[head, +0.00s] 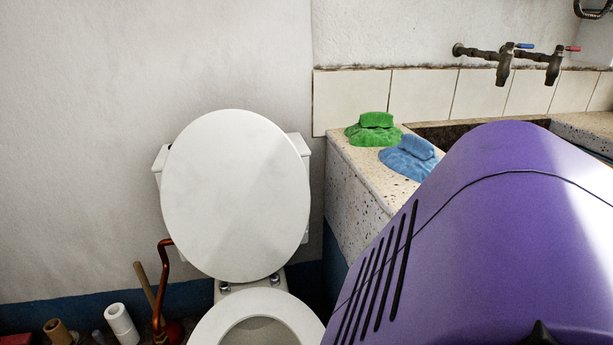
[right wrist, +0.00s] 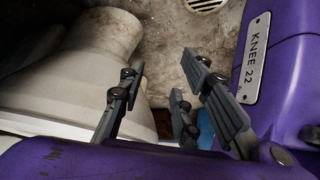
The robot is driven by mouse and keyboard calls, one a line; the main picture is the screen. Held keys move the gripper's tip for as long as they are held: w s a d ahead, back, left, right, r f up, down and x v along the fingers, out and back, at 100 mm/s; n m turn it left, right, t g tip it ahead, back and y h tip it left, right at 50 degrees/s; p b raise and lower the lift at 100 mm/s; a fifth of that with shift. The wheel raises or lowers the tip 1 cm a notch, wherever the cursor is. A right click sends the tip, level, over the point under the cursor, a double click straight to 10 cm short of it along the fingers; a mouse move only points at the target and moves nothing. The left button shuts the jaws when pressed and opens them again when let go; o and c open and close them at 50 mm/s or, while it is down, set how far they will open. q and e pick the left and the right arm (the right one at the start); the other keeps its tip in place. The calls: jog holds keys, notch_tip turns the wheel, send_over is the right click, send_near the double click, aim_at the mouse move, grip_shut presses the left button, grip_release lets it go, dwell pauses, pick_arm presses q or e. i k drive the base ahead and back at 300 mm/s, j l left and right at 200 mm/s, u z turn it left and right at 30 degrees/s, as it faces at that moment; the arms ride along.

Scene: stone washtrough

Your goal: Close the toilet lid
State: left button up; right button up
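The white toilet lid (head: 236,195) stands raised in the head view, leaning back against the cistern (head: 301,146). The white seat (head: 205,328) lies below it, cut off by the bottom edge, with the opening in its middle. The hinges show between lid and seat. My right gripper (right wrist: 163,62) shows only in the right wrist view, with its dark fingers spread apart and nothing between them. A pale rounded form (right wrist: 75,65), apparently the toilet's base, is left of and behind the fingers there. My left gripper is in neither view.
A speckled stone trough (head: 352,185) stands right of the toilet, with a green cloth (head: 374,131) and a blue cloth (head: 410,158) on its edge. Paper rolls (head: 122,322) and a copper pipe (head: 161,280) are at left. My purple body part blocks the lower right.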

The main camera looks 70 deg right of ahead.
aim_at(235, 198)
jog(key=l+z, duration=0.1)
jog(key=z, duration=0.35)
jog(key=l+z, duration=0.1)
jog(key=z, duration=0.4)
jog(key=l+z, duration=0.1)
jog(key=z, duration=0.35)
jog(key=k+u, duration=0.25)
jog(key=k, duration=0.1)
